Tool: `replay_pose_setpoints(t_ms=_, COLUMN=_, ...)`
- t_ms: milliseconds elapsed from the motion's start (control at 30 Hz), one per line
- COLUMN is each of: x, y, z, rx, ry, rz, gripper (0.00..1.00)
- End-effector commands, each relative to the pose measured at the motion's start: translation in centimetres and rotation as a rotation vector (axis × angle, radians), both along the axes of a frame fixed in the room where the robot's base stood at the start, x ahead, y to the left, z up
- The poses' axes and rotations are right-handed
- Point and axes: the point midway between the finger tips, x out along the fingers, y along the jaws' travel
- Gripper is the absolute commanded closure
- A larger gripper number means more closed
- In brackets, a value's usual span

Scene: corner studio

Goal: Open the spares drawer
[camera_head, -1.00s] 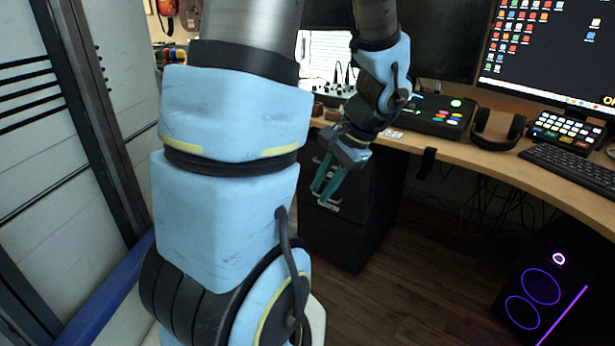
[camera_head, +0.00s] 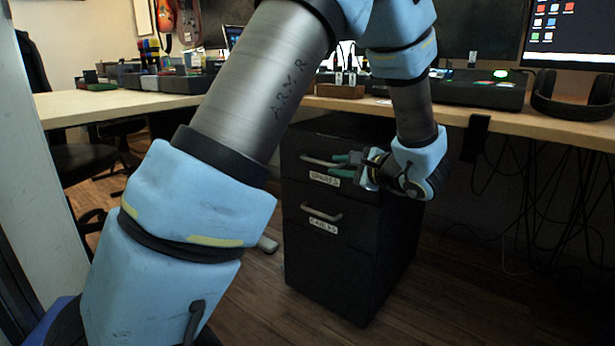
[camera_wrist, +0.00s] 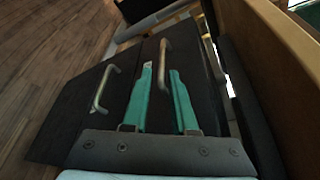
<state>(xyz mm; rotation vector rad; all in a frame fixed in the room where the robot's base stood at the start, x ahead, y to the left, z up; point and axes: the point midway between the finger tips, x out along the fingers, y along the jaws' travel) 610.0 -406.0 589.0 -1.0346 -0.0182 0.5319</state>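The spares drawer (camera_head: 293,170) is the top drawer of a black cabinet, with a white label reading SPARES. Its front looks flush with the cabinet, so it appears shut. Its metal bar handle (camera_head: 315,161) also shows in the wrist view (camera_wrist: 164,55). My gripper (camera_head: 338,164), with teal fingers, is at the right part of this handle. In the wrist view my gripper (camera_wrist: 161,70) has its fingers apart, with the handle showing between and beyond the tips. I cannot tell whether either finger touches it.
Below is a second drawer labelled CABLES, with its own handle (camera_head: 322,212), shut. The wooden desk (camera_head: 455,115) runs just above the cabinet, with headphones (camera_head: 572,98) on it. Loose cables hang under the desk at right. The floor (camera_head: 450,285) before the cabinet is clear.

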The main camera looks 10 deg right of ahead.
Motion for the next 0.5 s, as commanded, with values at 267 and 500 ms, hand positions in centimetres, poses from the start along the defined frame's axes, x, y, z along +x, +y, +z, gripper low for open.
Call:
replay_pose_setpoints(t_ms=267, x=1.9, y=0.2, z=-0.8, rx=0.005, ry=-0.017, rz=-0.014, gripper=0.74)
replay_pose_setpoints(t_ms=500, x=5.1, y=1.7, z=-1.6, rx=0.004, ry=-0.016, rz=-0.015, gripper=0.74)
